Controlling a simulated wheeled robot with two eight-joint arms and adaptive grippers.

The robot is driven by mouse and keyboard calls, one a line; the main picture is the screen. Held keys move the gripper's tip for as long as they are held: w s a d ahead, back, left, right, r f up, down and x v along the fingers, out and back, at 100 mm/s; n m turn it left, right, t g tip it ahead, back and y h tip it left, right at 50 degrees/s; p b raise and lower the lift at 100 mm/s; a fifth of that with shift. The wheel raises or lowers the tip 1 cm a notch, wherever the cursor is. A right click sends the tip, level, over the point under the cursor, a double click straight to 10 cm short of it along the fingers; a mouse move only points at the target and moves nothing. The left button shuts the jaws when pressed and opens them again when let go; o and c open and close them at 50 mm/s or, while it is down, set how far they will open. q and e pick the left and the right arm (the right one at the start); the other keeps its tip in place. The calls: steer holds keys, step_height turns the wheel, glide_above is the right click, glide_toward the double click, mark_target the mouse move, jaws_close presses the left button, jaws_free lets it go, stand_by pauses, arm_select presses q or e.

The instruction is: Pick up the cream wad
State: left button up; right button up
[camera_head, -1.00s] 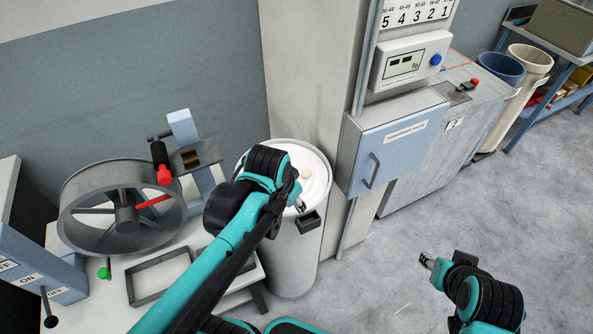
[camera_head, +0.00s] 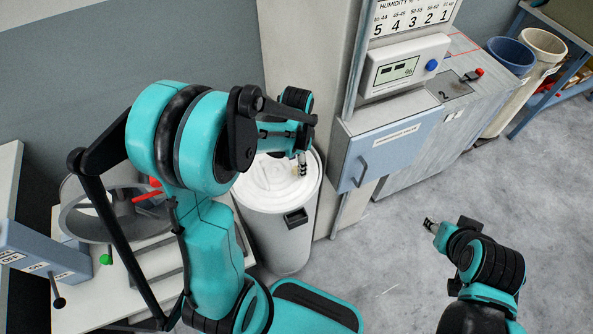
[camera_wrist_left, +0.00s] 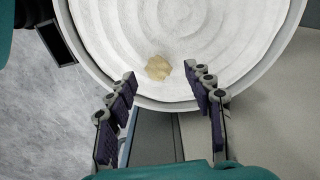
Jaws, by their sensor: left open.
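The cream wad (camera_wrist_left: 158,68) is a small irregular lump on the white coiled surface inside a round can (camera_head: 277,240). In the left wrist view it lies near the can's rim, just past the fingertips and roughly midway between them. My left gripper (camera_head: 302,168) is over the can's top, pointing down. In the left wrist view its two fingers (camera_wrist_left: 161,82) stand wide apart with nothing between them. I cannot make out the wad in the head view. My right gripper (camera_head: 430,224) is off to the right above the floor, far from the can; its jaws are too small to read.
A pillar and a blue cabinet (camera_head: 388,145) stand close on the can's right. Blue and cream bins (camera_head: 543,48) stand at the back right. The floor (camera_head: 385,250) is clear.

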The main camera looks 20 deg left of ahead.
arm_select(q)
step_height(320, 180, down, 3)
steer(key=shift+r, duration=0.2)
steer(key=c, duration=0.9)
steer(key=shift+o, duration=0.2)
steer(key=shift+r, duration=0.2)
